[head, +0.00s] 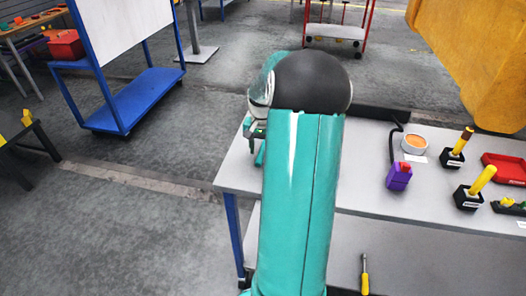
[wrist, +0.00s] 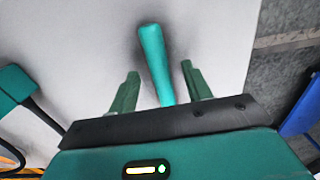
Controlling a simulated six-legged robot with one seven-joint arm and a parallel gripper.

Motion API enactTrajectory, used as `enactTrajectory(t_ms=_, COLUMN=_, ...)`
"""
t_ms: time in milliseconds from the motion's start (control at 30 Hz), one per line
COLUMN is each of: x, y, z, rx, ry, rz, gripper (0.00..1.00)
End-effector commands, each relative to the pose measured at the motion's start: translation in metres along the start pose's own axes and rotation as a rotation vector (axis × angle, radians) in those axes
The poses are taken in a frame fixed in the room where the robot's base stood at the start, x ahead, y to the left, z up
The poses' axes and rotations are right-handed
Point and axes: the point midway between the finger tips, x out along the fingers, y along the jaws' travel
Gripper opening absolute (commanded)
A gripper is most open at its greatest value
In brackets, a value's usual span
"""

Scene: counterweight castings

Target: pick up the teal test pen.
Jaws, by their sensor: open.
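The teal test pen (wrist: 153,55) lies on the light grey table top (wrist: 220,40) in the wrist view, pointing away from my gripper. My gripper (wrist: 160,68) is open, with one green finger on each side of the pen and a visible gap to each. The pen's near end is hidden behind the dark edge of the gripper body. In the head view my own arm covers most of this spot. Part of my gripper (head: 254,132) shows left of the arm, above the table's left end, with a small teal piece below it that may be the pen.
To the right on the table stand a purple block (head: 398,177), a white cup (head: 414,144), black holders with yellow handles (head: 482,181) and a red tray (head: 505,168). A yellow screwdriver (head: 364,275) lies on the lower shelf. A blue cart (head: 135,98) stands left, across open floor.

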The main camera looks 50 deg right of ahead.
Motion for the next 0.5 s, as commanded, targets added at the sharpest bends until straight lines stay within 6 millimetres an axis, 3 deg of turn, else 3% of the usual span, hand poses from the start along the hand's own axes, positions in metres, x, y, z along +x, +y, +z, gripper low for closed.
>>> enactTrajectory(t_ms=33, x=-0.0001, y=0.0001, z=0.0, rx=0.0, ry=0.0, rz=0.0, gripper=0.47)
enactTrajectory(t_ms=200, x=-0.0002, y=0.0002, z=0.0, rx=0.0, ry=0.0, rz=0.0, gripper=0.14)
enactTrajectory(t_ms=267, x=-0.0002, y=0.0002, z=0.0, rx=0.0, ry=0.0, rz=0.0, gripper=0.05)
enactTrajectory(t_ms=500, x=-0.0005, y=0.0002, z=-0.0001, rx=0.0, ry=0.0, rz=0.0, gripper=0.05)
